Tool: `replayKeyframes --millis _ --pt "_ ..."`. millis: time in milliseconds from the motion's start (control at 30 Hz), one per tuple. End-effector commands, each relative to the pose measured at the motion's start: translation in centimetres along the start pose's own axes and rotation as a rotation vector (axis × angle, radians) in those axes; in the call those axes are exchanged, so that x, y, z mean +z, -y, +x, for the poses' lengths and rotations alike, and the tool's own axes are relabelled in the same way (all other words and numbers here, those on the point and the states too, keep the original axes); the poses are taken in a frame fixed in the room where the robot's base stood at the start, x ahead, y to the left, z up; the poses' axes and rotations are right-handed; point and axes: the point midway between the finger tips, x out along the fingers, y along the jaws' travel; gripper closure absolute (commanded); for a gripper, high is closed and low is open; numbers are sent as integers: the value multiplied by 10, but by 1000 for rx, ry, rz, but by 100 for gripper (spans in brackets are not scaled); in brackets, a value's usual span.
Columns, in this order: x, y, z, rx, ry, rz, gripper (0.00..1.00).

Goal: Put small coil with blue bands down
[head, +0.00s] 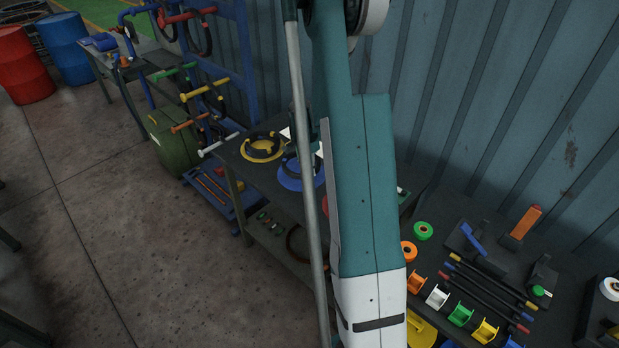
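My arm runs down the middle of the view and hides part of the table; my gripper is not visible. On the dark table (236,163) behind the arm, a black coil (263,143) lies on a yellow disc (251,156). To its right, a dark coil (291,168) sits at a blue disc (290,184), partly covered by my arm. I cannot make out blue bands on either coil, so I cannot tell which is the small coil with blue bands.
A blue rack (214,69) with coloured pegs and hanging coils stands behind left, by a green box (172,137). The right bench holds tape rolls (424,230), coloured holders (437,297) and rods (490,286). The floor (120,240) at left is clear.

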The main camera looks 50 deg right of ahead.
Motion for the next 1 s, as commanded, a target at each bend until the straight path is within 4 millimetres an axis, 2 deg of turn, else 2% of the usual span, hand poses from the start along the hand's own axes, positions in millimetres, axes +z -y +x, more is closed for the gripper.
replayKeyframes --millis 233,633,1000 --pt "1 0 5 0 0 0 100" --pt "4 0 38 0 0 0 100" --pt "5 0 41 0 0 0 100"
